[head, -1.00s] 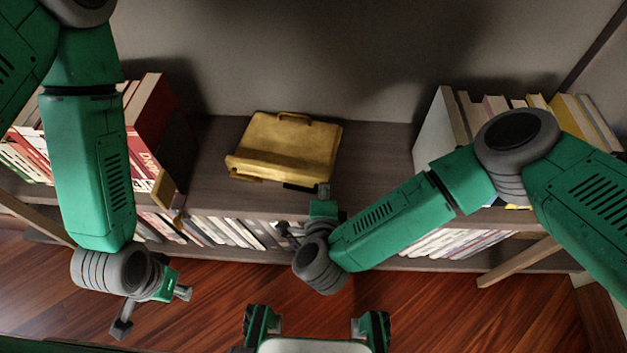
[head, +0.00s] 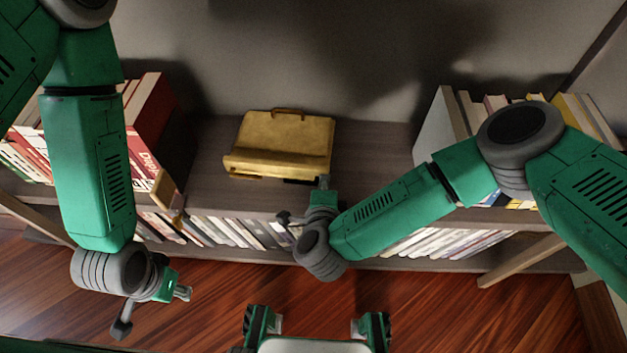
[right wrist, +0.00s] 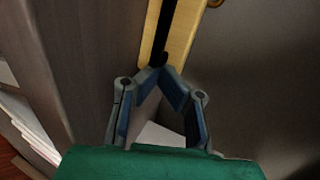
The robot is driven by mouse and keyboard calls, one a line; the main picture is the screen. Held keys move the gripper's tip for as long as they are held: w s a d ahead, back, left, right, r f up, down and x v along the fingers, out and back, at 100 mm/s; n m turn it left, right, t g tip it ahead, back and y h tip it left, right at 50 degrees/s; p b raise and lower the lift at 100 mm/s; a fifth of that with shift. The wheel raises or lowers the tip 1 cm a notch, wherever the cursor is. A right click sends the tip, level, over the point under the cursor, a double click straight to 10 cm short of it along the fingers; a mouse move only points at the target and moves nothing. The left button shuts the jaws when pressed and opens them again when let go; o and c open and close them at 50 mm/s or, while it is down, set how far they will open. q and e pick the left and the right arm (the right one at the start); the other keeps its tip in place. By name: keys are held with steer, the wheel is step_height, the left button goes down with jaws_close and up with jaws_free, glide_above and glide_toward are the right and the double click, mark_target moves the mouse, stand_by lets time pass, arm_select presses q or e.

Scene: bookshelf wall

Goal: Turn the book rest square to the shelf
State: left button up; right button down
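The book rest (head: 280,145) is a yellow, box-like piece lying on the shelf top, with a small handle at its back edge. Its front edge still slopes slightly down to the right in the head view. My right gripper (head: 323,182) is at its front right corner. In the right wrist view, the fingertips of this gripper (right wrist: 160,74) are together, against or very close to the end of the yellow rest (right wrist: 180,42), with nothing visible between them. My left gripper (head: 183,293) hangs over the floor in front of the shelf, away from the rest; its fingers are too small to read.
The shelf top (head: 375,160) is bare on both sides of the rest. Red and white books (head: 148,125) stand to the left, and a row of books (head: 465,115) stands to the right. More books (head: 230,232) fill the level below. The wall is behind.

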steer(key=shift+w, duration=0.55)
steer(key=shift+s, duration=0.15)
steer(key=shift+s+p, duration=0.85)
steer(key=shift+s, duration=0.75)
steer(key=shift+s+r, duration=0.1)
steer(key=shift+s, duration=0.3)
